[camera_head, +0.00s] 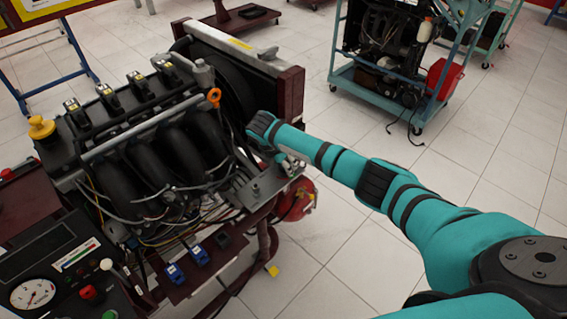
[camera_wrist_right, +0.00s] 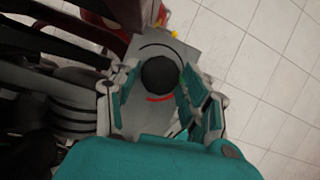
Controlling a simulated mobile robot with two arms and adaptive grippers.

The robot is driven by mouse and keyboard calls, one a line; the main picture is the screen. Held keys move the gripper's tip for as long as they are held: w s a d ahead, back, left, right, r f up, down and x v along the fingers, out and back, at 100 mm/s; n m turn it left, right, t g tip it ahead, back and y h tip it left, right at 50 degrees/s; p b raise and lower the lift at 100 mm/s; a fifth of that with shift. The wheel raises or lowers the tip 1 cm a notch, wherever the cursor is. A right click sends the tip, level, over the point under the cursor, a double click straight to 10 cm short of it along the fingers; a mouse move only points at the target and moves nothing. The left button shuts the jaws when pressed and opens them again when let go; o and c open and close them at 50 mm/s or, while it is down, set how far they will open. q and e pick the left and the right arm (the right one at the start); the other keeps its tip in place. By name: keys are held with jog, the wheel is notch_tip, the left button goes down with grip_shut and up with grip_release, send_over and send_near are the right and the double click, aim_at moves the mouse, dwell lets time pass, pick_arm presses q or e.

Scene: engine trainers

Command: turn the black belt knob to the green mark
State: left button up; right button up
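The black belt knob (camera_wrist_right: 160,75) is round and sits on a grey plate (camera_wrist_right: 187,60) in the right wrist view. A red arc (camera_wrist_right: 160,98) lies on one side of it and a dark arc on the opposite side. A small green sliver (camera_wrist_right: 182,78) shows at its right edge, partly hidden by a finger. My right gripper (camera_wrist_right: 158,82) is open, with one finger on each side of the knob; I see no clear grip. In the head view my right gripper (camera_head: 288,164) is at the plate (camera_head: 262,187), and the knob is hidden. My left gripper is out of view.
The engine trainer (camera_head: 150,150) with hoses and wires fills the left. A control panel (camera_head: 60,270) with a gauge is at lower left. A red round tank (camera_head: 295,200) is below the plate. A teal cart (camera_head: 400,90) stands behind; floor at right is clear.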

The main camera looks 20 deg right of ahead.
jog(key=o, duration=0.3)
jog(key=v, duration=1.2)
